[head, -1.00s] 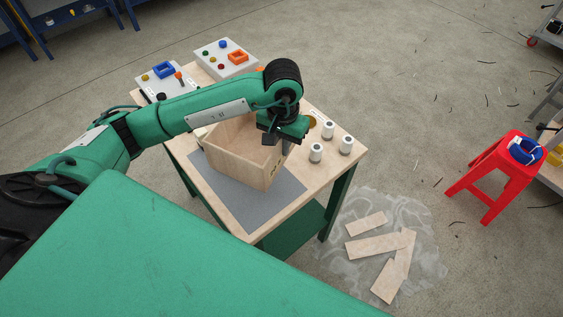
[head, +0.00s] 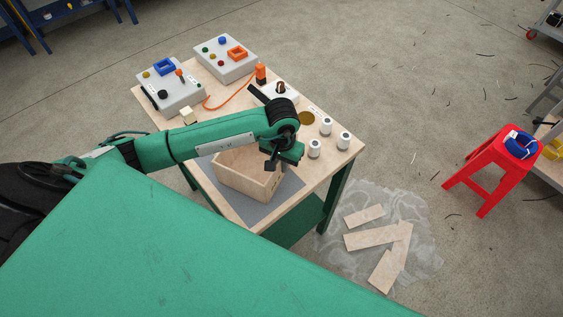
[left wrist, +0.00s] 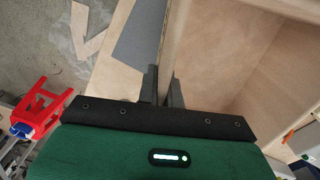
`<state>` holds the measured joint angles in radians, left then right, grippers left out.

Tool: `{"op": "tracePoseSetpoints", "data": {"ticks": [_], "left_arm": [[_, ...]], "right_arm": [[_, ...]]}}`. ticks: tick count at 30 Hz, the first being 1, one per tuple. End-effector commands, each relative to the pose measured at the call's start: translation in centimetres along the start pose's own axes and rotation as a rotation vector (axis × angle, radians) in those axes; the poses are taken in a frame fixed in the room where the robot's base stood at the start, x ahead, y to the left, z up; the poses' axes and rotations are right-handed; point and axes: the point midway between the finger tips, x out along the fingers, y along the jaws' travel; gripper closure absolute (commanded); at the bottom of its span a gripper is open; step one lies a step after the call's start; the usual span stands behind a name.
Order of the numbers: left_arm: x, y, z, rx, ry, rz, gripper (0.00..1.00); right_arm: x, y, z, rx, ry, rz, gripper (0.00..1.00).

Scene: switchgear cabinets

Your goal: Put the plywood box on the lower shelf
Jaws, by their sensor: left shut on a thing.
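The plywood box (head: 243,181) is open-topped and sits over the grey mat (head: 288,187) on the small work table; I cannot tell whether it touches the mat. My left gripper (head: 272,164) reaches over the box from the left and is shut on its right-hand wall. In the left wrist view the two fingers (left wrist: 162,88) straddle the box wall (left wrist: 174,35), with the box's inside (left wrist: 255,60) to the right. The lower shelf (head: 300,222) is a green board under the table top, partly hidden by the top and a leg. My right gripper is not in view.
Control boxes (head: 171,88) with buttons stand at the table's back. White cylinders (head: 314,149) stand near its right edge. A red stool (head: 495,170) stands to the right. Plywood offcuts (head: 375,237) lie on the floor beside the table. Open floor lies beyond.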

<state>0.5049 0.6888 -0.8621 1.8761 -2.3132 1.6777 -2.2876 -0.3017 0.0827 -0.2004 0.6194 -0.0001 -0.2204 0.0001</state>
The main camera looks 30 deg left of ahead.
Motion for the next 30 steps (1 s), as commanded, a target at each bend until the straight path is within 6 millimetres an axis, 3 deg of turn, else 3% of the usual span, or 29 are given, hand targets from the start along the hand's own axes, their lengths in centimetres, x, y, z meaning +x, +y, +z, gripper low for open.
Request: {"op": "tracePoseSetpoints", "data": {"ticks": [4, 8, 21, 30], "left_arm": [[0.3, 0.0, -0.1, 0.0, 0.002, 0.0, 1.0], [0.2, 0.0, 0.0, 0.0, 0.0, 0.0, 0.71], [-0.3, 0.0, -0.1, 0.0, 0.002, 0.0, 0.71], [-5.5, 0.0, -0.2, 0.002, 0.006, 0.0, 0.71]], "right_arm": [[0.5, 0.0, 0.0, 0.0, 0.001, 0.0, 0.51], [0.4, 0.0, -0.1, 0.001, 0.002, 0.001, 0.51], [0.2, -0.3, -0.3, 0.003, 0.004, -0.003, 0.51], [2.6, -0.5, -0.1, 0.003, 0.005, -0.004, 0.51]]}}
